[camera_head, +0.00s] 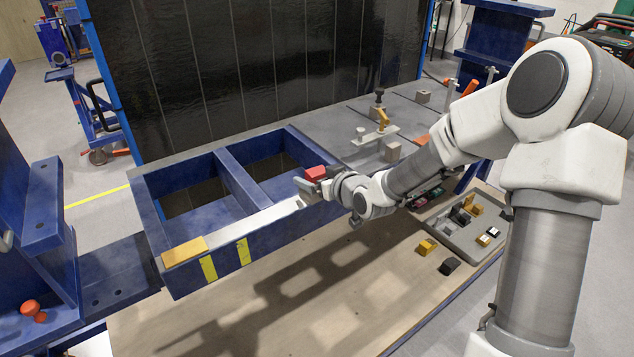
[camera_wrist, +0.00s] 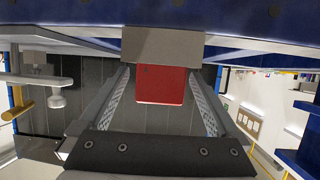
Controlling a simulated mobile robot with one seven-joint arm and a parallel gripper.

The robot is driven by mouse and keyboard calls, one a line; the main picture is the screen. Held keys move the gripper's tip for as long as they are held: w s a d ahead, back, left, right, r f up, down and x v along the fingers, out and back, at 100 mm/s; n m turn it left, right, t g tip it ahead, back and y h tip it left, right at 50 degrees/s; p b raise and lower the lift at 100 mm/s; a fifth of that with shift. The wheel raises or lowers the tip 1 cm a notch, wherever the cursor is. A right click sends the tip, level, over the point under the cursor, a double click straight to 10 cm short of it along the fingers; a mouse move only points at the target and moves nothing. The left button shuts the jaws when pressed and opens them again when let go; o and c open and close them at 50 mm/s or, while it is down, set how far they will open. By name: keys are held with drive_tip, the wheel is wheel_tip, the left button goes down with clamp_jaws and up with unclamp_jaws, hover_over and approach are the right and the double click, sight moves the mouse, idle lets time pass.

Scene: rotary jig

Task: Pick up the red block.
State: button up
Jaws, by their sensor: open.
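The red block (camera_head: 316,172) shows at the tip of my gripper (camera_head: 311,188), by the front rail of the blue frame (camera_head: 215,247). In the wrist view the red block (camera_wrist: 161,85) lies between the two fingers of my gripper (camera_wrist: 160,75), with a gap visible on each side. The fingers are open and do not appear to touch it. A plain grey piece (camera_wrist: 162,47) lies right against the block's upper edge in that view. In the head view my gripper hides the block's lower part, so what it rests on cannot be told.
The blue frame has two open bays split by a crossbar (camera_head: 238,182). A clamp (camera_head: 382,118) and grey blocks stand on the plate behind. A tray (camera_head: 463,243) of small parts lies at right, with a yellow block (camera_head: 427,246) and a black block (camera_head: 449,266) beside it.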

clamp_jaws()
idle(0.4)
drive_tip(key=shift+r, duration=0.15)
